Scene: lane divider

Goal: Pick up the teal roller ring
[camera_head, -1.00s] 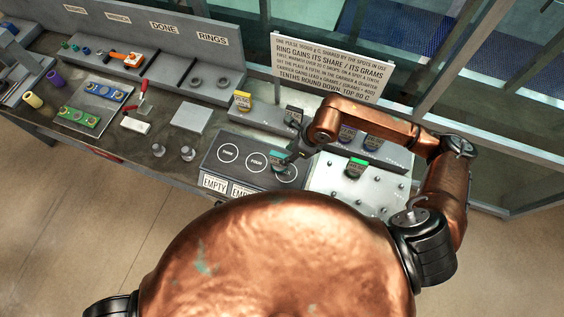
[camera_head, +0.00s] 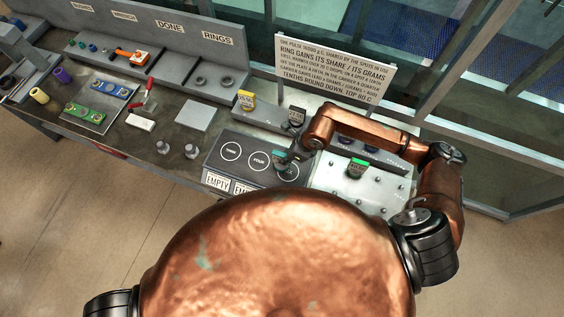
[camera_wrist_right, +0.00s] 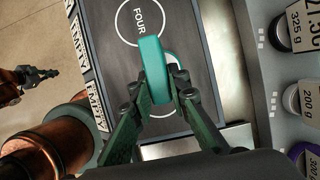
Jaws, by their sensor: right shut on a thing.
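The teal roller ring (camera_wrist_right: 153,62) is between the fingers of my right gripper (camera_wrist_right: 158,85) in the right wrist view, and the fingers are shut on it. It shows edge-on, over the dark panel (camera_wrist_right: 185,25) with white circles, near the circle beyond FOUR. I cannot tell whether it touches the panel. In the head view the ring (camera_head: 279,155) is a small teal patch beside my right gripper (camera_head: 288,155), partly hidden by it. A dark gripper (camera_wrist_right: 38,74) on a copper arm, apparently my left, shows at the left of the wrist view, away from the ring; its jaws are unclear.
EMPTY labels (camera_head: 217,182) line the panel's front edge. Labelled weights stand around it: yellow (camera_head: 246,99), grey (camera_head: 296,115) and green-topped (camera_head: 357,168). A sign (camera_head: 333,70) stands behind. Two metal pegs (camera_head: 191,150) and a blank grey plate (camera_head: 194,116) lie to the left.

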